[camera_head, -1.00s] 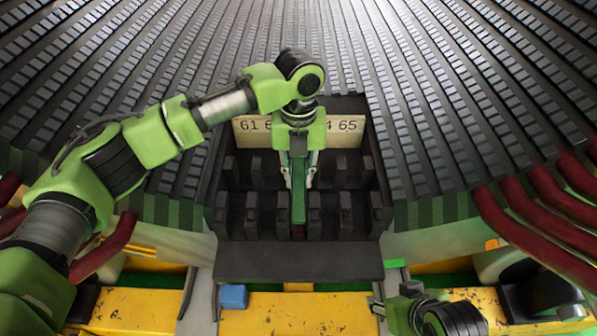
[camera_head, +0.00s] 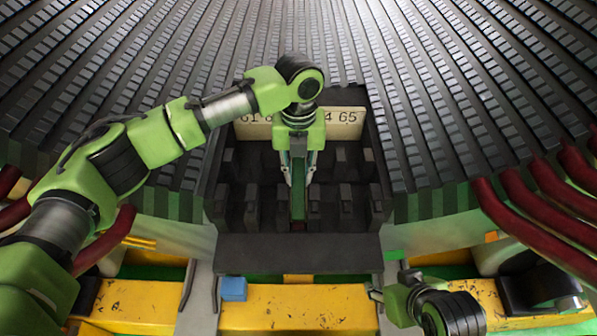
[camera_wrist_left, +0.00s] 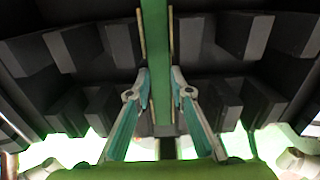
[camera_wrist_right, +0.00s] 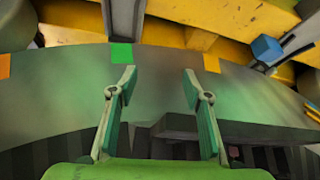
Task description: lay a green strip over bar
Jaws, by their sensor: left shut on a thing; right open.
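A long green strip (camera_wrist_left: 155,40) runs between the fingers of my left gripper (camera_wrist_left: 162,78), which is shut on it. In the head view the strip (camera_head: 298,205) hangs down from my left gripper (camera_head: 300,175) into the dark recess, between rows of black blocks. A small reddish spot shows at the strip's lower end. I cannot clearly make out the bar, or tell whether the strip touches it. My right gripper (camera_wrist_right: 159,75) is open and empty. It also shows at the lower right of the head view (camera_head: 376,294), in front of the recess.
Black blocks (camera_head: 345,205) crowd the recess on both sides of the strip. A numbered board (camera_head: 345,125) stands behind. A small green piece (camera_head: 393,255) lies to the right and a blue block (camera_head: 233,289) sits on the yellow beam (camera_head: 295,310). Red tubes (camera_head: 530,215) flank the right.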

